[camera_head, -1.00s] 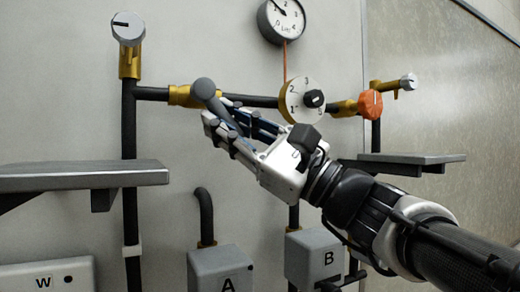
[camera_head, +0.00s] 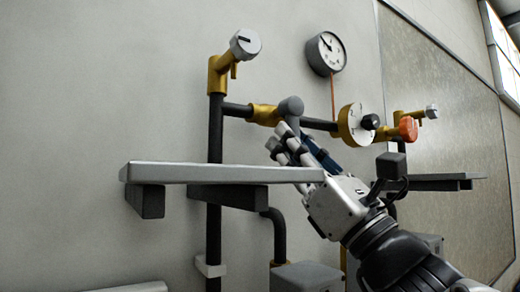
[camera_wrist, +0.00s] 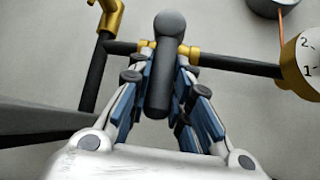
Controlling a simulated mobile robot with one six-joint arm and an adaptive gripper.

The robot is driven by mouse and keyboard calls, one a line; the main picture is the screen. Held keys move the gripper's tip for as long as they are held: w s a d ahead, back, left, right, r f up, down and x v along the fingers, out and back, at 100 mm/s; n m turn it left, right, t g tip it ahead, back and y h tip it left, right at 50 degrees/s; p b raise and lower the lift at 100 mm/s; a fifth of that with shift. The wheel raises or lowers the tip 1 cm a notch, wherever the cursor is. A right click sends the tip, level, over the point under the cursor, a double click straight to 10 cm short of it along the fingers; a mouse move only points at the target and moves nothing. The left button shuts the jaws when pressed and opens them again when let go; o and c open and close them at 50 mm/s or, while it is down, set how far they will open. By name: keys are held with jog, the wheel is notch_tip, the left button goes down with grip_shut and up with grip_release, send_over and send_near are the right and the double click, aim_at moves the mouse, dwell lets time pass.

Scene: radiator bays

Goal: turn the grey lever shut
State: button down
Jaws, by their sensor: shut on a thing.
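The grey lever (camera_head: 291,107) has a round hub on the brass valve body (camera_head: 264,115) of the dark horizontal pipe. In the wrist view the lever (camera_wrist: 163,70) runs from its hub straight down toward my palm, between my fingers. My gripper (camera_head: 287,147) is shut on the lever, with blue-padded fingers on both sides of it; the wrist view shows the gripper (camera_wrist: 160,95) too. The lever's lower end is partly hidden by my fingers in the head view.
A grey shelf (camera_head: 215,173) juts out at left, close to my gripper; another shelf (camera_head: 440,184) is at right. A numbered dial (camera_head: 352,122), an orange knob (camera_head: 408,129) and a round gauge (camera_head: 326,53) are nearby. A grey-capped valve (camera_head: 245,43) tops the left pipe.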

dwell(0.4)
jog(key=c, duration=1.4)
grip_release()
jog(key=shift+c, duration=0.2)
jog(key=v, duration=1.2)
jog(key=shift+a, duration=0.1)
